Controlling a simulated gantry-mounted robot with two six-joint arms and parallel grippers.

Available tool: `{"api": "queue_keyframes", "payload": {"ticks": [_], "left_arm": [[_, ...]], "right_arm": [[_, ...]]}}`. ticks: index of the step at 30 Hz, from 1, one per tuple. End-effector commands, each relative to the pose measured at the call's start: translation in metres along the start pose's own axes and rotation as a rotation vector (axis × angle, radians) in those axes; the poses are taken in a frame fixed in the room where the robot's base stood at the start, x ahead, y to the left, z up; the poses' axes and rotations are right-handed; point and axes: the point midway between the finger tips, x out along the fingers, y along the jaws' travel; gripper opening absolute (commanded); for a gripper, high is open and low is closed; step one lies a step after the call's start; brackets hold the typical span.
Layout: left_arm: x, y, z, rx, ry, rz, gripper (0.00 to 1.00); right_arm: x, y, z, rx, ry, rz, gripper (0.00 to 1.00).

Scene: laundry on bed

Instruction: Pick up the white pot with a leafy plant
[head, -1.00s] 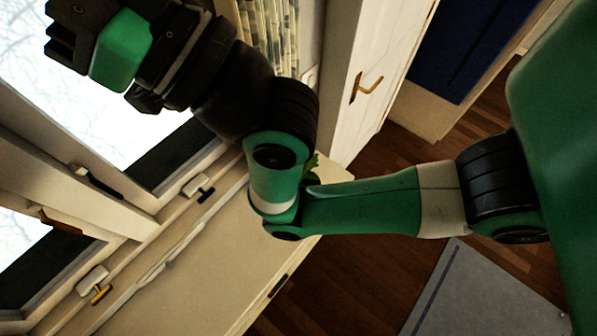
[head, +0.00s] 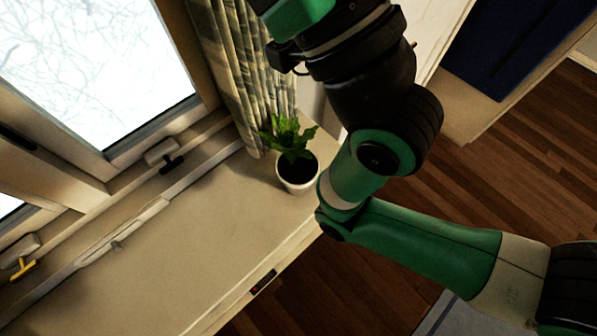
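The white pot (head: 297,181) with a green leafy plant (head: 288,138) stands upright on the cream sill top, at its far right end beside the curtain. Dark soil shows inside the pot. My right arm comes in from the right and bends upward just right of the pot. Its elbow is close to the pot in the picture; I cannot tell the gap in depth. The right gripper's fingers are cut off above the top edge. My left gripper is not in view.
A patterned curtain (head: 240,70) hangs behind the plant. The window (head: 90,70) with its latches runs along the left. The sill top (head: 190,240) in front of the pot is clear. Wooden floor (head: 510,150) and a dark blue panel (head: 510,40) lie at right.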

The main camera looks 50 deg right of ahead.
Motion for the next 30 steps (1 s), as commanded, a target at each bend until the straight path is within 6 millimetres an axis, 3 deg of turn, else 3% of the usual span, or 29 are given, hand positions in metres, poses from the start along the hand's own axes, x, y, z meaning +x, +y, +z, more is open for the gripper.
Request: {"api": "queue_keyframes", "payload": {"ticks": [13, 14, 22, 30], "left_arm": [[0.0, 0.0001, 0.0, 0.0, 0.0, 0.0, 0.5], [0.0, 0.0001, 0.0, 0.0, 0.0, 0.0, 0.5], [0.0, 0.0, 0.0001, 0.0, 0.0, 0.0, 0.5], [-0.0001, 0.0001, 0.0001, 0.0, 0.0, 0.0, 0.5]], "right_arm": [[0.0, 0.0001, 0.0, 0.0, 0.0, 0.0, 0.0], [0.0, 0.0001, 0.0, 0.0, 0.0, 0.0, 0.02], [0.0, 0.0001, 0.0, 0.0, 0.0, 0.0, 0.48], [-0.0001, 0.0001, 0.0001, 0.0, 0.0, 0.0, 0.48]]}}
